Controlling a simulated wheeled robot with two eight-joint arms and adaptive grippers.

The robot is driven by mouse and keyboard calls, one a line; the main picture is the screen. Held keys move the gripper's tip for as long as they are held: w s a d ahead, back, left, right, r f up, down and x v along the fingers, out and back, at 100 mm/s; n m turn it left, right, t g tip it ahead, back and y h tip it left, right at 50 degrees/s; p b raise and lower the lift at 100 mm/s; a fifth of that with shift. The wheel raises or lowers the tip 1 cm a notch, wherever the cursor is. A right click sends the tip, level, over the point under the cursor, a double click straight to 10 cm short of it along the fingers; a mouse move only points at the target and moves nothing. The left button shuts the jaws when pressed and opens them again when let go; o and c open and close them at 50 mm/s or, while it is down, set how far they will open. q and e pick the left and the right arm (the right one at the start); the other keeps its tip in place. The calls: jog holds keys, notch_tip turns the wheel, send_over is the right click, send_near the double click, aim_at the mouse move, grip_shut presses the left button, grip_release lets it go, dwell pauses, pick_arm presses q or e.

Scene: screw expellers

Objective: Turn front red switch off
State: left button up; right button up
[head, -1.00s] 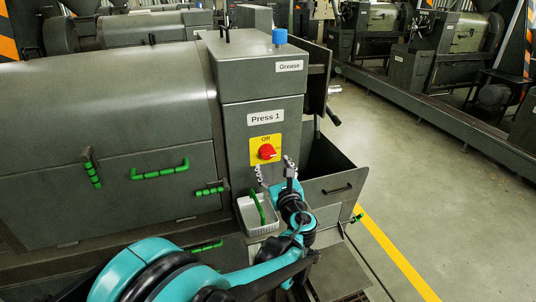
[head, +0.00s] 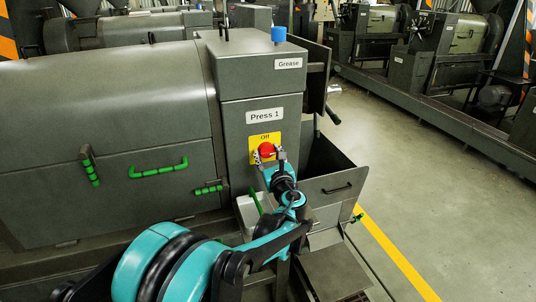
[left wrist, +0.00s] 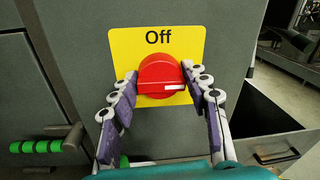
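The red switch (head: 266,150) sits on a yellow plate (head: 252,142) marked "Off", on the front of the cabinet labelled "Press 1". In the left wrist view the red switch (left wrist: 160,74) shows a white mark at its lower right, pointing roughly to the right. My left gripper (head: 268,157) is at the switch. In the left wrist view its fingers (left wrist: 158,82) are spread on both sides of the knob, the tips close to it; contact on either side is hard to tell. My right gripper is not in view.
A white basket (head: 245,212) with a green handle hangs below the switch, partly behind my arm. An open grey bin (head: 335,190) stands to the right. Green-handled covers (head: 158,172) are on the left. The floor (head: 440,190) at right is clear.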

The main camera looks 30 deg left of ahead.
pick_arm(q)
jog(key=shift+n, duration=0.3)
jog(key=n, duration=0.4)
jog(key=shift+f, duration=0.1)
jog(key=n, duration=0.5)
jog(key=shift+s+f+y, duration=0.1)
jog(key=shift+y, duration=0.2)
jog(key=n, duration=0.5)
jog(key=shift+f+y+b, duration=0.1)
jog(key=shift+y+b, duration=0.2)
jog(key=shift+n+g+y, duration=0.3)
jog(key=shift+n, duration=1.8)
jog(key=o, duration=1.1)
